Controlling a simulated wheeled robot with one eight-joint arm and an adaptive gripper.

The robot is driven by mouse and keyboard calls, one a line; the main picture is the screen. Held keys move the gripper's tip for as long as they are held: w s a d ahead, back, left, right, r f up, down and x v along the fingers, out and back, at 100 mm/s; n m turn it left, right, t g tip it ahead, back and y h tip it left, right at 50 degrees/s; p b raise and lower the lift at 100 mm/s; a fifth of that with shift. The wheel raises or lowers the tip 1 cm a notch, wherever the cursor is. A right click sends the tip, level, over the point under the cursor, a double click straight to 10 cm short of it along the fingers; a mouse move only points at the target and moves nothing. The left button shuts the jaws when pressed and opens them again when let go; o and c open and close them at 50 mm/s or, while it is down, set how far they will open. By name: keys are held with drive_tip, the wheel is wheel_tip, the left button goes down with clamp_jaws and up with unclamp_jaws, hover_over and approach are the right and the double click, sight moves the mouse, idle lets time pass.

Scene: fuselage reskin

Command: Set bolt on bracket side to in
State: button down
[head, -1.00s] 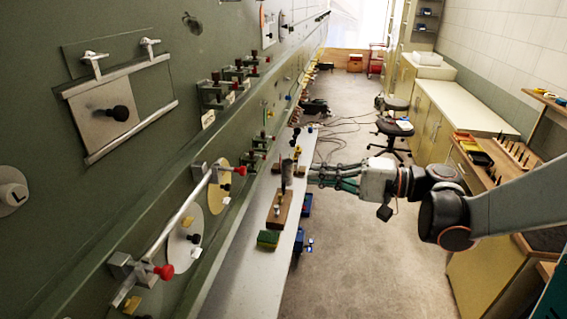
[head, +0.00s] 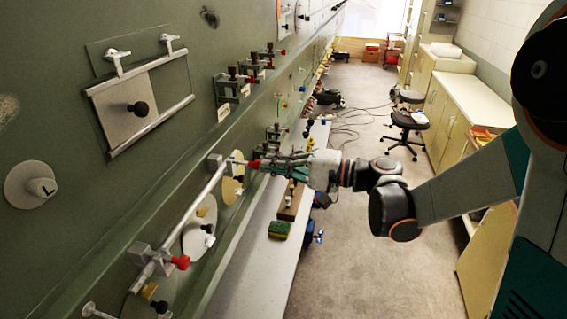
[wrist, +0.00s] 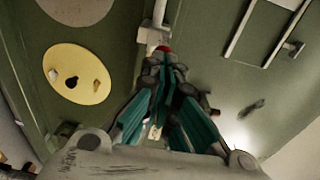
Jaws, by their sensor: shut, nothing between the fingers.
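A long grey rod (head: 190,212) runs along the green wall between two grey brackets. The far bracket (head: 214,163) has a bolt with a red knob (head: 253,164) pointing right. The near bracket (head: 140,254) has another bolt with a red knob (head: 181,262). I cannot tell from the pictures which bolt the task names. My gripper (head: 264,163) is shut and empty, its fingertips at the far red knob. In the wrist view the fingertips (wrist: 166,58) overlap the lower edge of the red knob (wrist: 163,48); contact is unclear.
A yellow disc (wrist: 77,74) with a black knob is beside the far bracket. A panel with a black knob (head: 138,108) is upper left.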

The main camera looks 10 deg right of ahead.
sight(259, 162)
drive_tip(key=shift+a, duration=0.1)
drive_tip(key=shift+b+x, duration=0.6)
drive_tip(key=shift+x, duration=0.85)
drive_tip(key=shift+r, duration=0.15)
